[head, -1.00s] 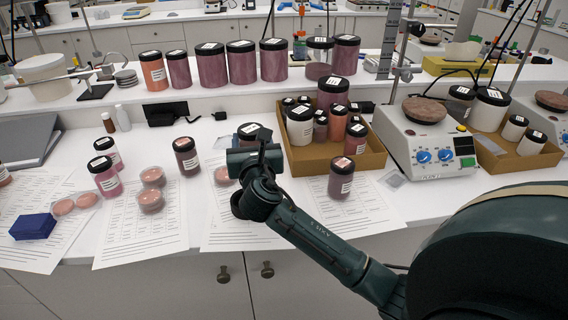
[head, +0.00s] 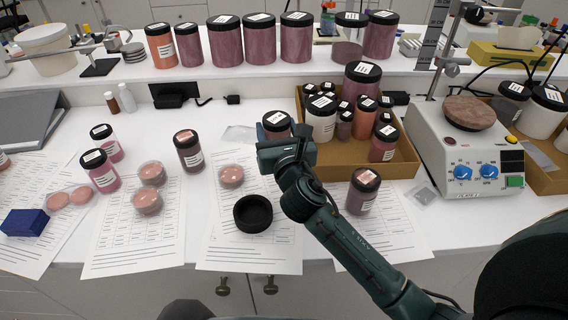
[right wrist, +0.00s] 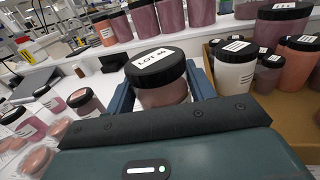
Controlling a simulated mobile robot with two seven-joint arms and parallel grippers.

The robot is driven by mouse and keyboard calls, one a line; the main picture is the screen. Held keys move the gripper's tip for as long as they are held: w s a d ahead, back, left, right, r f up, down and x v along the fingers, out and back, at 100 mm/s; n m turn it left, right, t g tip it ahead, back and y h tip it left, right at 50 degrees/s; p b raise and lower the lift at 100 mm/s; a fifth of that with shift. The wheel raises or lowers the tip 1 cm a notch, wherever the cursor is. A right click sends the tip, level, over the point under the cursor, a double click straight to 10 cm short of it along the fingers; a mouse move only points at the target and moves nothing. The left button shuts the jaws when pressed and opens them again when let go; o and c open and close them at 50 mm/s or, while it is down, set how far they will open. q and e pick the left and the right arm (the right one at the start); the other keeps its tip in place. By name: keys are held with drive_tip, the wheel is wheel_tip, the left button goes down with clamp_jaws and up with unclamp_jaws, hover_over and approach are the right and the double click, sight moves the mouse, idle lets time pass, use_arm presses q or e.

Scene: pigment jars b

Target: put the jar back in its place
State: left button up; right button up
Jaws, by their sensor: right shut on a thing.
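My right gripper (head: 280,142) is shut on a jar (head: 276,121) with a black lid and a white label. In the right wrist view the held jar (right wrist: 162,78) is upright between the two fingers, its lid label reading about "LOT 40", with dull pink contents. In the head view it is just left of the cardboard tray (head: 342,172); my gripper hides its lower part, so I cannot tell whether it touches the table. The back shelf (head: 190,82) carries a row of black-lidded jars, with a small gap between some of them. My left gripper is not in view.
The tray holds several jars. A loose jar (head: 362,191) stands in front of it, and a black ring-like cup (head: 253,213) lies left of my arm. Further left are a dark red jar (head: 188,152) and pink discs (head: 147,202). A hotplate (head: 462,160) stands right.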

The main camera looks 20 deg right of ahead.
wheel_tip(320, 180, down, 3)
drive_tip(key=shift+s+f+b, duration=0.1)
drive_tip(key=shift+f+b, duration=0.1)
drive_tip(key=shift+b, duration=0.15)
wheel_tip(320, 180, down, 4)
drive_tip(key=shift+b, duration=0.8)
drive_tip(key=shift+f, duration=0.25)
drive_tip(key=o, duration=1.2)
drive_tip(key=s, duration=0.7)
drive_tip(key=s+a+b, duration=0.1)
drive_tip(key=s, duration=0.3)
drive_tip(key=shift+s, duration=0.45)
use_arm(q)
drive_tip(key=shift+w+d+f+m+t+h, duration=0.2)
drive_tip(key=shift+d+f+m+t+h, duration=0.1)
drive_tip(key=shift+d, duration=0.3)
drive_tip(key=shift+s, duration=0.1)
